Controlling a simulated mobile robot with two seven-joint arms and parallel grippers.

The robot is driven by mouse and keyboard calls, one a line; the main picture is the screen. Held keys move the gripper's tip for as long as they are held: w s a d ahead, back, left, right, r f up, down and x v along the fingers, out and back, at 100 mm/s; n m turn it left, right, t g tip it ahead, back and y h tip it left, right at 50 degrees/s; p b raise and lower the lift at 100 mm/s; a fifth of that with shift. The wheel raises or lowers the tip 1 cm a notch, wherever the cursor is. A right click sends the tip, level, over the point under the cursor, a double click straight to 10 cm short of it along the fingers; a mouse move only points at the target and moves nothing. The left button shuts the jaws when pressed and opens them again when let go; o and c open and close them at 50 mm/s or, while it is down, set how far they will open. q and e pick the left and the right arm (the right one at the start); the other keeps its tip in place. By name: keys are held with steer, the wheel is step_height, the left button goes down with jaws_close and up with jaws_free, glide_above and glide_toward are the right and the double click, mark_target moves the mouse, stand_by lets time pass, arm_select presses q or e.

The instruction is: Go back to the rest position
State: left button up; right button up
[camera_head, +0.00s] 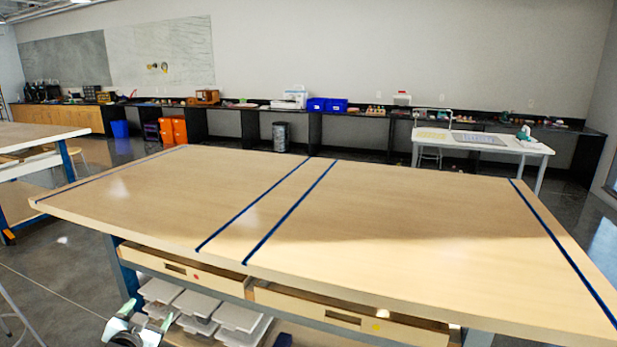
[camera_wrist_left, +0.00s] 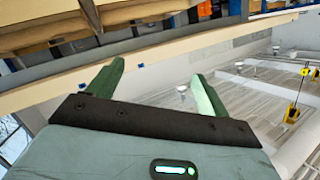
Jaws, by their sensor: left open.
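My left gripper (camera_head: 140,322) shows at the bottom left of the head view, in front of the table's lower shelf and below the tabletop. In the left wrist view its two green fingers (camera_wrist_left: 158,74) are spread apart with nothing between them. My right gripper is in neither view. The large wooden table (camera_head: 190,190) fills the middle of the head view, and its top is bare apart from dark blue stripes.
Wooden drawers (camera_head: 180,268) sit under the tabletop's front edge, with white bins (camera_head: 200,303) below. Another table (camera_head: 35,136) stands at the left. A white table (camera_head: 480,143) stands behind at the right. Open floor (camera_head: 55,270) lies at the front left.

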arm_select(q)
steer(key=s+d+f+g+h, duration=0.1)
steer(key=s+d+f+g, duration=0.1)
steer(key=s+d+f, duration=0.6)
steer(key=s+d+f+g+h, duration=0.1)
steer(key=s+d+f+h, duration=0.15)
steer(key=s+f, duration=0.95)
steer(key=s+d+n+g, duration=0.1)
steer(key=s+d, duration=0.3)
steer(key=s, duration=0.8)
steer(key=s+d+n+g, duration=0.1)
steer(key=s+d, duration=0.3)
steer(key=s, duration=0.9)
steer(key=shift+s+d+f+g, duration=0.2)
steer(key=shift+s+f+g, duration=0.15)
steer(key=shift+g, duration=0.35)
